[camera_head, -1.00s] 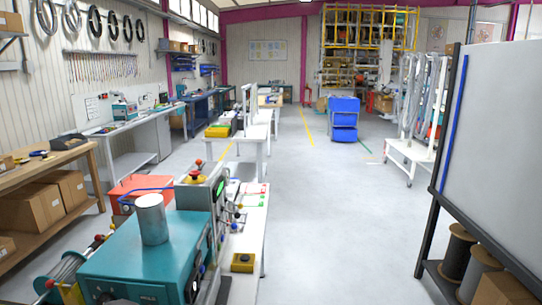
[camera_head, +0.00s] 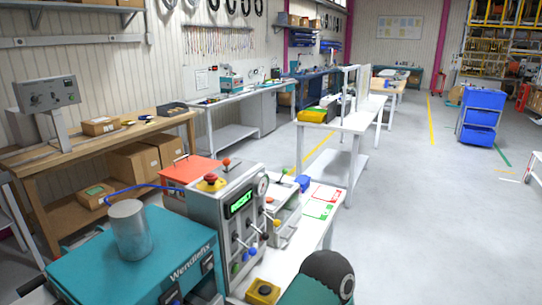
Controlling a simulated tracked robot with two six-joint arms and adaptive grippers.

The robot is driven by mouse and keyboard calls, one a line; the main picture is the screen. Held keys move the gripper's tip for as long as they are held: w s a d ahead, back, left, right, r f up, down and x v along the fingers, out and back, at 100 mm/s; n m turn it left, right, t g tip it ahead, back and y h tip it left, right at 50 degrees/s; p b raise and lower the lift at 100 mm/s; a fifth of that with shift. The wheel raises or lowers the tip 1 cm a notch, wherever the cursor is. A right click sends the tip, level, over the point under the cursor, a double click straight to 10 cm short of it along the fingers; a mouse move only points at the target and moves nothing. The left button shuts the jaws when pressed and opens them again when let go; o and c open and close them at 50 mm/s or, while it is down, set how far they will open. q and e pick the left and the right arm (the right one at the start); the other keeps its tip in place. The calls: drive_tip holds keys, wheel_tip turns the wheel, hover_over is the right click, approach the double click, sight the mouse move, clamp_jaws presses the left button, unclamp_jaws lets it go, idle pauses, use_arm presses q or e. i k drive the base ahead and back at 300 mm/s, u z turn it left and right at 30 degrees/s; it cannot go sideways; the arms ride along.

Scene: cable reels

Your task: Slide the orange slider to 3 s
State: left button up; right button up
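A grey control panel (camera_head: 220,222) with a lit green display (camera_head: 240,203) stands beside a teal machine (camera_head: 175,262) in the lower left middle. Its face carries a round gauge and several small knobs and levers in different colours. A small orange-red knob (camera_head: 269,200) shows just right of the panel. I cannot pick out the orange slider or a scale in seconds for certain. A teal and black arm part of mine rises at the bottom middle. Neither gripper shows.
A grey metal can (camera_head: 130,230) stands on the teal machine. A yellow box (camera_head: 262,292) with a black button sits on the white bench's near end. A wooden bench (camera_head: 165,128) stands at left, with a grey control box (camera_head: 47,95). The floor at right is largely clear.

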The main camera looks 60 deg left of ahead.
sight(226, 161)
drive_tip(key=u, duration=0.5)
drive_tip(key=i, duration=1.25)
drive_tip(key=u, duration=0.95)
drive_tip(key=k, duration=0.85)
drive_tip(key=u, duration=0.2)
drive_tip(key=i, duration=0.9)
drive_tip(key=z, duration=0.1)
